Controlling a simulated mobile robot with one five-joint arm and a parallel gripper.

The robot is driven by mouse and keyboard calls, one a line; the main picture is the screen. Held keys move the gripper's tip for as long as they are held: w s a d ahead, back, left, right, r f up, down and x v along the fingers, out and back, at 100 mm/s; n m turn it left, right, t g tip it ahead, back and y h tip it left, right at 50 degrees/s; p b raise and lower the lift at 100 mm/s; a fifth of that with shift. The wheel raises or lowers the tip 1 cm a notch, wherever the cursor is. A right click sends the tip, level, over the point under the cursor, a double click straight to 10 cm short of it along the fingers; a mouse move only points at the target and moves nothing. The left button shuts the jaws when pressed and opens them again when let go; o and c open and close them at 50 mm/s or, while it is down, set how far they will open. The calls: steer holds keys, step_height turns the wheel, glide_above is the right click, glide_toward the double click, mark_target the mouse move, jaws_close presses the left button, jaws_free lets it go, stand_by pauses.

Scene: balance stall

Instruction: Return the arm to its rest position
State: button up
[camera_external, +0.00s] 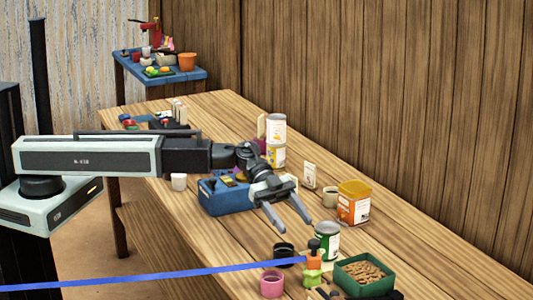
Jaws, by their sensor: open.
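My arm reaches out from the left over the wooden table. My gripper (288,226) is open, with its two fingers spread and pointing down to the front right. No object shows between the fingers. It hangs above the table, in front of a blue bin (222,198) and to the left of a green-and-white can (326,241). I cannot tell its exact height above the table.
Near the gripper stand an orange-labelled tub (353,203), a dark cup (284,254), a pink cup (271,284) and a green tray of brown pieces (390,267). Stacked cans (276,130) stand behind the arm. A blue strip (150,275) crosses the foreground. A wooden wall (430,110) rises behind.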

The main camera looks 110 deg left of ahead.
steer(key=shift+s+a+r, duration=0.2)
steer(key=shift+s+a, duration=0.25)
steer(key=s+d+m+g+p, duration=0.2)
steer(key=s+d+g+p, duration=0.15)
steer(key=d, duration=0.85)
steer(key=s+d+f+g+y+p, duration=0.2)
steer(key=s+d+f, duration=0.15)
steer(key=s, duration=0.35)
steer(key=s+a+f+n+g+y, duration=0.4)
steer(key=s+a+n+y, duration=0.3)
steer(key=s+a+n, duration=0.3)
steer(key=s+f+n, duration=0.1)
steer(key=s, duration=0.2)
steer(key=shift+f+g, duration=0.15)
steer(key=shift+g, duration=0.2)
